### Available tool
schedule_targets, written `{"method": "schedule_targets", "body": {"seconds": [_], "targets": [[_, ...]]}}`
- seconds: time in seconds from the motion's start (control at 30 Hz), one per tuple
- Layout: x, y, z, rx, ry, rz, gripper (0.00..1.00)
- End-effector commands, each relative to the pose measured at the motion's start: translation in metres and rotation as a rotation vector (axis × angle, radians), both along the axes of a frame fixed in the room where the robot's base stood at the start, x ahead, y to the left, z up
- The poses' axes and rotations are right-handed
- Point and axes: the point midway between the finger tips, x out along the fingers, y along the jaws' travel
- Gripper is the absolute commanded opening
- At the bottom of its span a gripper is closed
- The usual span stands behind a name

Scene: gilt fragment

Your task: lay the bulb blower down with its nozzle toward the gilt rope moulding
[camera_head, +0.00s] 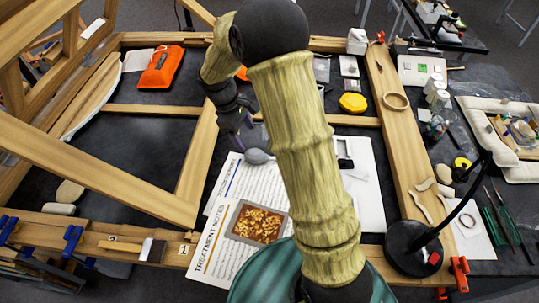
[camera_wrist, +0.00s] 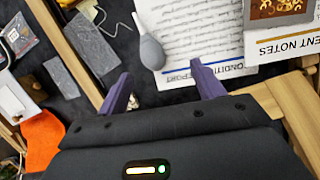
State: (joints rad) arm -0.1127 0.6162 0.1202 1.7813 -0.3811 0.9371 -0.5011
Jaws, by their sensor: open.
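The grey bulb blower (camera_head: 257,156) lies at the far edge of the printed sheets, partly behind my arm in the head view. In the wrist view the blower (camera_wrist: 151,52) lies on its side, its pale nozzle pointing up and slightly left. My gripper (camera_head: 241,142) is just left of and beyond the bulb in the head view. In the wrist view my gripper (camera_wrist: 161,70) has its purple fingers apart, with the bulb's rounded end showing in the gap; no contact shows. I cannot make out the gilt rope moulding with certainty.
Wooden frame bars (camera_head: 203,150) rise left of the sheets. An orange case (camera_head: 161,67), a yellow item (camera_head: 353,103) and a black lamp base (camera_head: 410,247) stand around. Dark table (camera_head: 140,150) is clear at left.

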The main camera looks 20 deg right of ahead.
Motion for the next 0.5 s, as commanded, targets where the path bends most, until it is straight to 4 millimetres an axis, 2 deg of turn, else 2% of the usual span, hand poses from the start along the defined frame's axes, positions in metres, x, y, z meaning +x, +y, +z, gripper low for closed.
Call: {"method": "schedule_targets", "body": {"seconds": [0.03,0.2,0.5], "targets": [[-0.015,-0.006,0.010,0.024,-0.036,-0.065,0.68],[-0.063,-0.019,0.032,0.114,-0.160,-0.321,0.68],[-0.152,-0.040,0.053,0.264,-0.370,-0.800,0.68]]}}
